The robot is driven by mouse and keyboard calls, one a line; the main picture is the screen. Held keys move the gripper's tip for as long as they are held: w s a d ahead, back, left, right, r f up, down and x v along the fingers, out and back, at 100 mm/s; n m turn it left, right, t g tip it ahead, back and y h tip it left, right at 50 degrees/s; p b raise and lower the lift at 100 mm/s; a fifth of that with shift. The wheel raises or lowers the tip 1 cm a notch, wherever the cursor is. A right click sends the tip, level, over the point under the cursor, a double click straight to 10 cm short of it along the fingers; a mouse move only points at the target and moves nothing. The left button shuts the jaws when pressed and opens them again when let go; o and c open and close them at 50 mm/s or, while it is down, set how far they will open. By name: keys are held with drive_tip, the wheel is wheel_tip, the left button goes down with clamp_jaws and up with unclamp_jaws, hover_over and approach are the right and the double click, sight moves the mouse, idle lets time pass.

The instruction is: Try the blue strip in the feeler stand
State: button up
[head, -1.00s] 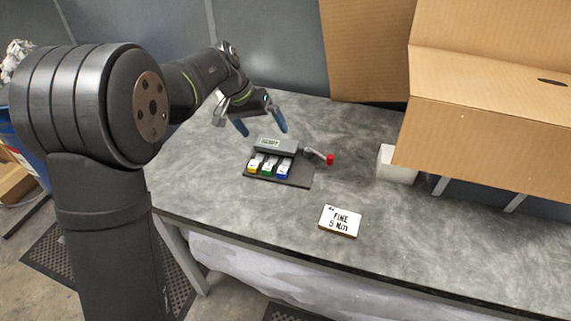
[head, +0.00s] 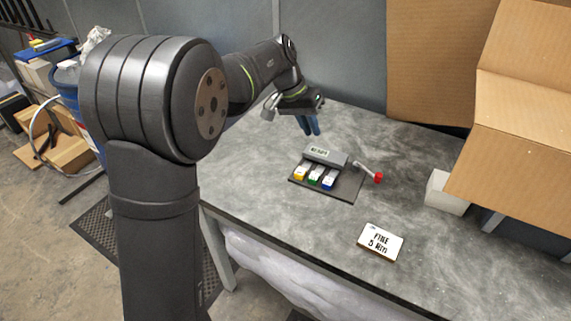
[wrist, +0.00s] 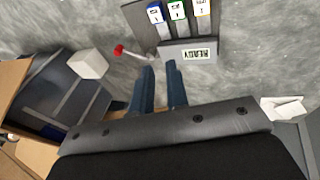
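The feeler stand (head: 349,187) is a dark plate with a grey block on the table; it also shows at the top of the wrist view (wrist: 135,20). Yellow (head: 301,173), green (head: 315,176) and blue strips sit side by side in it. The blue strip (head: 329,180) is at the right end in the head view and at the left in the wrist view (wrist: 156,14). Its display (wrist: 196,54) appears to read READY. A lever with a red knob (head: 378,178) sticks out beside it. My gripper (head: 310,125) is empty above the table behind the stand, its blue fingers narrowly apart (wrist: 160,68).
A card (head: 381,242) reading FINE 5 Nm lies in front of the stand. A white block (head: 446,192) and a large cardboard box (head: 515,150) stand at the right. The table around the stand's front and left is clear.

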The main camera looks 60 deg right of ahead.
sight(331, 178)
drive_tip(key=shift+s+a+f+m, duration=0.1)
drive_tip(key=shift+a+f+m, duration=0.15)
drive_tip(key=shift+m, duration=0.25)
clamp_jaws()
drive_tip(key=s+a+f+m+h, duration=0.1)
drive_tip(key=a+f+m+h, duration=0.1)
drive_tip(key=a+f+m, duration=0.35)
drive_tip(key=s+a+f+m+h, duration=0.2)
drive_tip(key=a+m, duration=0.4)
drive_tip(key=m, duration=0.4)
drive_tip(key=x, duration=0.9)
drive_tip(key=shift+a+f, duration=0.2)
drive_tip(key=shift+f, duration=0.1)
drive_tip(key=d, duration=0.3)
drive_tip(key=shift+d+f, duration=0.15)
drive_tip(key=shift+f, duration=0.05)
drive_tip(key=shift+d, duration=0.5)
